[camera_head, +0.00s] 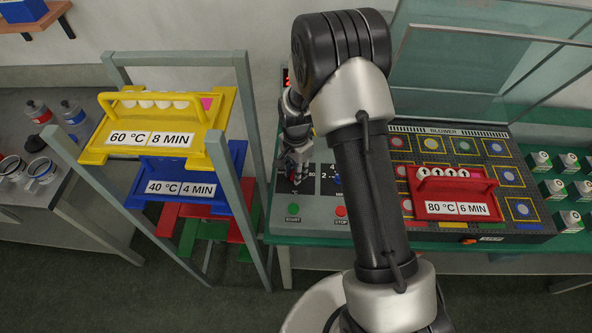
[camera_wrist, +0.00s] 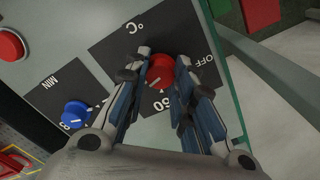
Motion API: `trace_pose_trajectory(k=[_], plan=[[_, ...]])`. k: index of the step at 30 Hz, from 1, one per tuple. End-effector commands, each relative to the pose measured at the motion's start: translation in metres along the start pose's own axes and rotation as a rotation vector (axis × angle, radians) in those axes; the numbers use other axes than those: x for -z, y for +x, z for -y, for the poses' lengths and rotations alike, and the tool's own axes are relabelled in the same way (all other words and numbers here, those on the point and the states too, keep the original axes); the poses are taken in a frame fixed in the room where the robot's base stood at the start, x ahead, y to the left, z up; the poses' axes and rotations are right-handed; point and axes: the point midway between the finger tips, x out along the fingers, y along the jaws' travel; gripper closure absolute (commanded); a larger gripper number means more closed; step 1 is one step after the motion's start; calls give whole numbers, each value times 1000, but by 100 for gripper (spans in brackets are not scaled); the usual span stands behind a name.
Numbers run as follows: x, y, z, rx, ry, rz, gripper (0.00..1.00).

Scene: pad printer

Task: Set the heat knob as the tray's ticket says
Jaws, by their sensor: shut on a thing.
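The red heat knob (camera_wrist: 162,70) sits on a dark panel (camera_wrist: 112,47) marked °C, with OFF and 60 printed around it. My gripper (camera_wrist: 160,64) is shut on this knob, one finger on each side. A pale mark on the knob points toward the lower left of the wrist view, near the 60; other numbers are hidden by my fingers. In the head view my gripper (camera_head: 296,172) is at the control panel. A red tray (camera_head: 451,187) on the blower bed carries a ticket (camera_head: 457,208) reading 80 °C, 6 MIN.
A blue knob (camera_wrist: 76,112) marked MIN is beside the heat knob. A green START button (camera_head: 293,209) and red STOP button (camera_head: 340,211) are near the panel's front. A rack at left holds a yellow tray (camera_head: 90,157), 60 °C, 8 MIN, and a blue tray (camera_head: 228,195), 40 °C, 4 MIN.

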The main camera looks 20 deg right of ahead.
Motion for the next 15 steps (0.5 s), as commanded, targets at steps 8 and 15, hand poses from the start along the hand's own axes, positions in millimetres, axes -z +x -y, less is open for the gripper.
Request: trace_pose_trajectory(k=[8, 15], plan=[[0, 0, 0, 0, 0, 0, 71], [0, 0, 0, 0, -1, 0, 55]])
